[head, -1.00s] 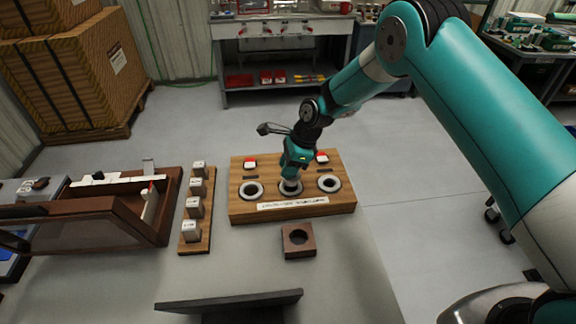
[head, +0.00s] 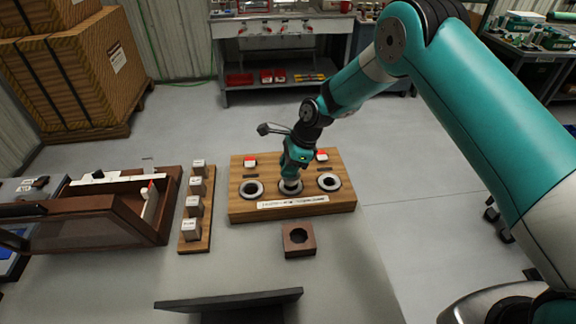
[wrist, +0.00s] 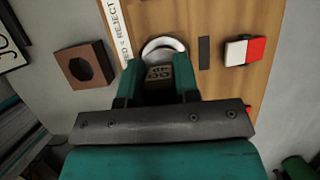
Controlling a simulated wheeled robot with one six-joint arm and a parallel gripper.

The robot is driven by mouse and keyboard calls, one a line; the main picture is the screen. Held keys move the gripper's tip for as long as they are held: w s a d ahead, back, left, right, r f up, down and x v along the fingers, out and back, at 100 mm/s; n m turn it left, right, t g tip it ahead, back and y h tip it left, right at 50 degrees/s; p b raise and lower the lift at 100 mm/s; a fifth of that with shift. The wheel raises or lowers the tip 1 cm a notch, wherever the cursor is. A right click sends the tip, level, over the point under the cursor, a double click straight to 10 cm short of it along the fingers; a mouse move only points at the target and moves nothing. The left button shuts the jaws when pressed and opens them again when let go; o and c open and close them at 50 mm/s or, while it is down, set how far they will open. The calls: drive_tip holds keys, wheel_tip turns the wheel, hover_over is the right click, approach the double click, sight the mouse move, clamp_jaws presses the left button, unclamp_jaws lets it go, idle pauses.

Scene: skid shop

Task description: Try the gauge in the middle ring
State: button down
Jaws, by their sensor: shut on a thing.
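A wooden board (head: 335,203) on the bench carries a row of three metal rings. The left ring (head: 252,187) and the right ring (head: 329,182) are empty. My gripper (head: 291,176) is over the middle ring (head: 291,189), pointing down. It is shut on the gauge (wrist: 159,73), a grey piece with markings on its top, seen between the fingers in the wrist view. The gauge is at the middle ring (wrist: 163,43); its lower end is hidden, so I cannot tell how deep it sits.
A brown block with a hole (head: 298,240) lies in front of the board. A wooden strip with several light blocks (head: 193,207) stands to the left, beside a wooden case (head: 120,215). Red-and-white pieces (head: 250,161) sit on the board behind the rings. A dark plate (head: 230,301) is at the front.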

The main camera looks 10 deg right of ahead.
drive_tip(key=shift+f+b, duration=1.25)
drive_tip(key=shift+f, duration=0.7)
idle(2.1)
drive_tip(key=shift+r+p, duration=3.15)
drive_tip(key=shift+r, duration=1.45)
